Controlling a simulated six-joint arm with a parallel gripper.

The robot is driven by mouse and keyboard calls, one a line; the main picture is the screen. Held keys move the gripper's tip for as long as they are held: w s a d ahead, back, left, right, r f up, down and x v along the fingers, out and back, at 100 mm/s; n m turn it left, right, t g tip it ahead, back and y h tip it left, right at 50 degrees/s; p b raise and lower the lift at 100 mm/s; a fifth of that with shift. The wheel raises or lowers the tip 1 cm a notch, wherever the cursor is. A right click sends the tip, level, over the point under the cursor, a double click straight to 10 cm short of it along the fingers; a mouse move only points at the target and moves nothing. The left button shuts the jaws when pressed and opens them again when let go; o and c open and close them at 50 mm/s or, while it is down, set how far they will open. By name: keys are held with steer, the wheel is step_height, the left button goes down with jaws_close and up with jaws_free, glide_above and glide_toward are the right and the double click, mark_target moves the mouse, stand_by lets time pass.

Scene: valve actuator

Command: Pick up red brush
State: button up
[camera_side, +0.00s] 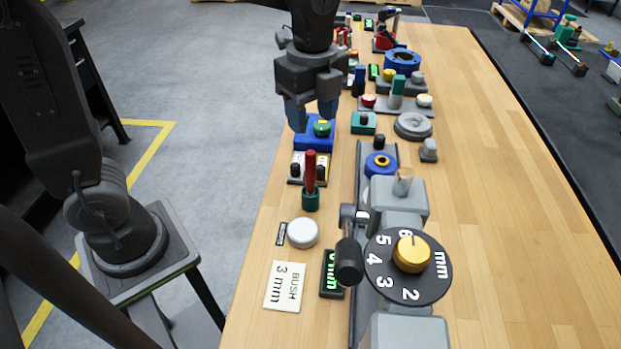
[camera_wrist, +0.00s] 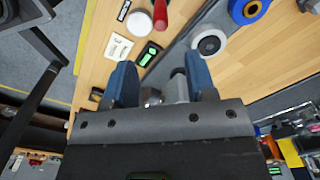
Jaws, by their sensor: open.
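The red brush (camera_side: 310,170) stands upright on the wooden table in the side view, its red handle rising from a dark green base. In the wrist view, the brush (camera_wrist: 160,14) shows at the top edge, partly cut off, beyond the fingertips. My gripper (camera_side: 312,114) hangs with blue fingers pointing down, behind the brush and above the blue box with a green button. The gripper also shows in the wrist view (camera_wrist: 160,74) with its two fingers wide apart. It is open, and I see no brush between the fingers.
A white round knob (camera_side: 303,233) and a "BUSH 3 mm" card (camera_side: 284,286) lie in front of the brush. The grey valve actuator with a numbered black dial (camera_side: 380,285) stands to its right. A blue box (camera_side: 314,141) is behind.

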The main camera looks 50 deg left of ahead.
mark_target(310, 166)
step_height(310, 166, down, 7)
steer(key=shift+r, duration=0.1)
steer(key=shift+a+f, duration=0.15)
steer(key=shift+f, duration=1.25)
steer(key=shift+a+f, duration=0.15)
steer(key=shift+f, duration=1.2)
jaws_close()
steer(key=shift+r, duration=0.15)
